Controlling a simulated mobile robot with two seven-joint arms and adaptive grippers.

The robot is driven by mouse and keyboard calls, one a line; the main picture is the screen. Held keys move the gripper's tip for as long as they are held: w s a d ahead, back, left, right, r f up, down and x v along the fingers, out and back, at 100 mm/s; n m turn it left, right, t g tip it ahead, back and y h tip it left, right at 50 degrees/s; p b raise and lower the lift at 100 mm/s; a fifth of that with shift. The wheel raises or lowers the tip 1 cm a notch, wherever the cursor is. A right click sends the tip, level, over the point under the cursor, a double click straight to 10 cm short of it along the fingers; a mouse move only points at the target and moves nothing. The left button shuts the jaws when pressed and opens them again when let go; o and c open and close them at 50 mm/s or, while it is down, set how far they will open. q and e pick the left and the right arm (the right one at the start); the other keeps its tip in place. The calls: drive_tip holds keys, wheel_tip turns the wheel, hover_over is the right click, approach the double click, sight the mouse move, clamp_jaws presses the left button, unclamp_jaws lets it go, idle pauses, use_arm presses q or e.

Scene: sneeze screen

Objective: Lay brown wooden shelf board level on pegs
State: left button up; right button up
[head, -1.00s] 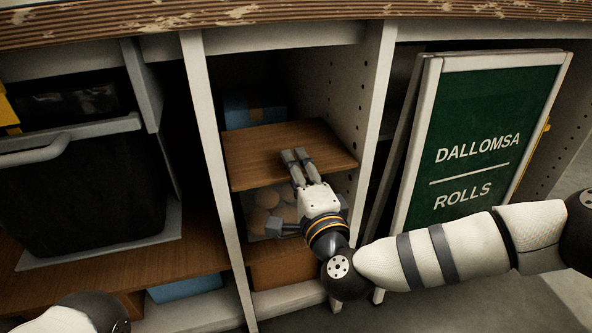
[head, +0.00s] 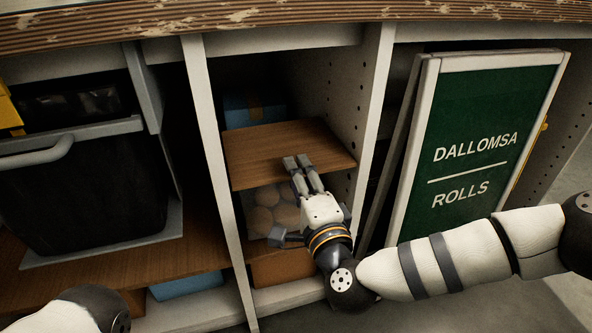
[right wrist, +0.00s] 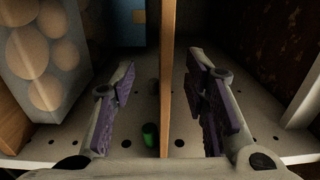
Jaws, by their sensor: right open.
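The brown wooden shelf board (head: 268,147) is in the middle bay, above a clear bag of round rolls. It looks slightly tilted in the head view; I cannot tell whether it rests on all its pegs. My right gripper (head: 297,162) is at the board's front edge. In the right wrist view the board (right wrist: 167,80) stands edge-on between the open fingers, with gaps visible on both sides. A green-ended peg (right wrist: 149,135) shows beside the board, on the rolls' side, near the perforated side panel. Other pegs are hidden. My left gripper is out of view.
White uprights (head: 215,165) bound the narrow bay. The bag of rolls (head: 270,212) is under the board, and a blue box (head: 250,108) is behind. A green sign (head: 480,140) leans at right. A black bin (head: 85,195) stands at left.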

drive_tip(key=p+v, duration=0.2)
drive_tip(key=v, duration=0.3)
drive_tip(key=shift+s+p, duration=0.15)
drive_tip(key=shift+p, duration=0.15)
